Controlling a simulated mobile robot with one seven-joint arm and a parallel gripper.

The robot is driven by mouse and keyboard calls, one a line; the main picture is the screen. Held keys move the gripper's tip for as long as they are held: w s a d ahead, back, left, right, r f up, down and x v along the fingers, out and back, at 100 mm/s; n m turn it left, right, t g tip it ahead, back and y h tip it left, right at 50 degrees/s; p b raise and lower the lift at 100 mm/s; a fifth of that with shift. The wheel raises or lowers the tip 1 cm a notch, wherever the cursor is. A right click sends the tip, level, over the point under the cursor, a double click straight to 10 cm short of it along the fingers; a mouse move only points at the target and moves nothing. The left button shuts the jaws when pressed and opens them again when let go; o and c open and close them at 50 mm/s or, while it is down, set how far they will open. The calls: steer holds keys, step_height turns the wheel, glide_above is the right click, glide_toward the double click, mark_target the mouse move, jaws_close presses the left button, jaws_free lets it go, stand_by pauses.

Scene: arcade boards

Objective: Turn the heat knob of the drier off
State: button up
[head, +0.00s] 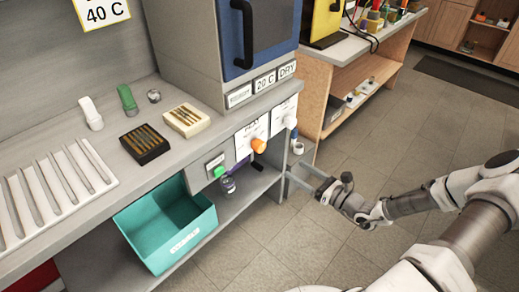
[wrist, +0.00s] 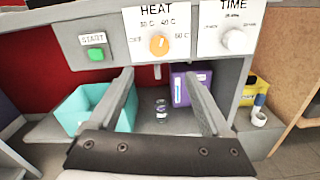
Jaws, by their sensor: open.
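The orange heat knob (wrist: 159,44) sits on the drier's front panel under a HEAT label, with temperature marks around it. A pale mark shows on the knob, but I cannot tell surely which setting it points to. The knob also shows in the head view (head: 259,146). The drier (head: 195,45) has a blue door and small signs reading 20 C and DRY. My gripper (wrist: 157,82) is open and empty, its two fingers apart below the heat knob in the wrist view. In the head view my gripper (head: 300,178) is in front of the panel, right of the knob and apart from it.
A white time knob (wrist: 233,40) is right of the heat knob, and a green start button (wrist: 96,53) is left. Below are a teal bin (head: 170,225), a purple box (wrist: 181,88) and a small bottle (wrist: 161,110). Open floor lies right of the bench.

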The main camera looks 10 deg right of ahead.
mark_target(262, 149)
steer(key=b+x, duration=0.3)
steer(key=x, duration=1.2)
steer(key=shift+w+a+f+b, duration=0.1)
steer(key=shift+w+a+b, duration=0.2)
steer(key=shift+b, duration=0.1)
steer(key=shift+w+a, duration=0.3)
steer(key=shift+w, duration=0.15)
jaws_close()
